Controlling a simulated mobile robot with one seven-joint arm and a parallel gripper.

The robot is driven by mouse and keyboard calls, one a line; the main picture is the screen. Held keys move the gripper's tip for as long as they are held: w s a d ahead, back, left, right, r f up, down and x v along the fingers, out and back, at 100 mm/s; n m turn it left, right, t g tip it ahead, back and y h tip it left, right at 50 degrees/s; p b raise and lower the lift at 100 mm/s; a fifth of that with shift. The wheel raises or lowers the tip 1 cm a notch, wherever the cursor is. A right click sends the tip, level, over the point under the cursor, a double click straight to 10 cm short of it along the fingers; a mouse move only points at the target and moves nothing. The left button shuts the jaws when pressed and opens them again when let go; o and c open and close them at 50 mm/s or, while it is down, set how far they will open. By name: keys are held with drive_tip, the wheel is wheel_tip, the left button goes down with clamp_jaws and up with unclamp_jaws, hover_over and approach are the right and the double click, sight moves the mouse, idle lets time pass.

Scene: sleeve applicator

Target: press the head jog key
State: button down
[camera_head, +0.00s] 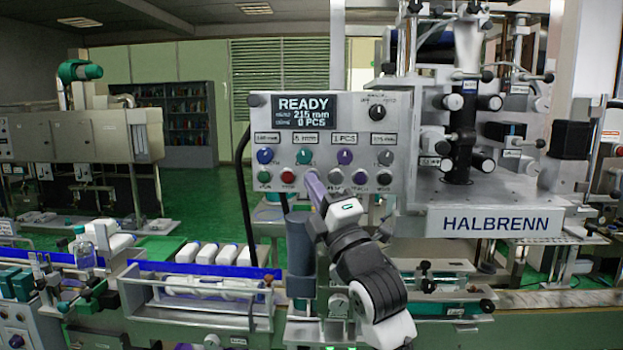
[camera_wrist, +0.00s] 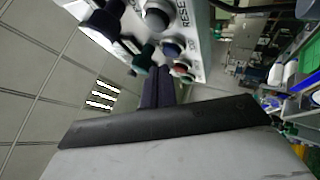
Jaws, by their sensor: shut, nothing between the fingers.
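The control panel (camera_head: 325,140) of the machine faces me, with a row of knobs above a row of round keys. In the wrist view, a dark blue key (camera_wrist: 172,47) has a label that seems to read JOG; it sits between a red key (camera_wrist: 183,65) and a large grey key by the RESET label (camera_wrist: 157,15). In the head view my fingers cover that place. My gripper (camera_head: 313,180) is shut and empty, its purple fingers pointing at the lower row just right of the red key (camera_head: 287,177). The fingertips (camera_wrist: 163,72) are close to the panel; I cannot tell if they touch.
A green key (camera_head: 264,176) is left of the red one; more keys (camera_head: 360,177) lie to the right. The knobs (camera_head: 304,156) stick out just above my fingertips. A display (camera_head: 303,112) reads READY. A conveyor with white bottles (camera_head: 207,253) runs below left.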

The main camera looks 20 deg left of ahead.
drive_tip(key=shift+w+f, duration=0.1)
idle(0.6)
drive_tip(key=shift+w+a+b, duration=0.15)
drive_tip(key=shift+w+b, duration=0.2)
drive_tip(key=shift+b, duration=0.1)
drive_tip(key=shift+w+a+b, duration=0.1)
drive_tip(key=shift+w+b, duration=0.2)
drive_tip(key=shift+w, duration=0.05)
idle(0.5)
drive_tip(key=shift+s, duration=0.1)
drive_tip(key=shift+s+d+b, duration=0.25)
drive_tip(key=shift+s+b, duration=0.15)
drive_tip(key=shift+s, duration=0.3)
drive_tip(key=shift+s+d+b, duration=0.2)
drive_tip(key=shift+s+d, duration=0.05)
drive_tip(key=shift+s, duration=0.55)
drive_tip(key=shift+s+d+b, duration=0.2)
drive_tip(key=shift+s+b, duration=0.05)
drive_tip(key=shift+s, duration=0.55)
drive_tip(key=shift+s+d+b, duration=0.2)
drive_tip(key=shift+s+d, duration=0.05)
drive_tip(key=shift+s, duration=0.55)
drive_tip(key=shift+a+y, duration=0.1)
drive_tip(key=shift+y, duration=0.2)
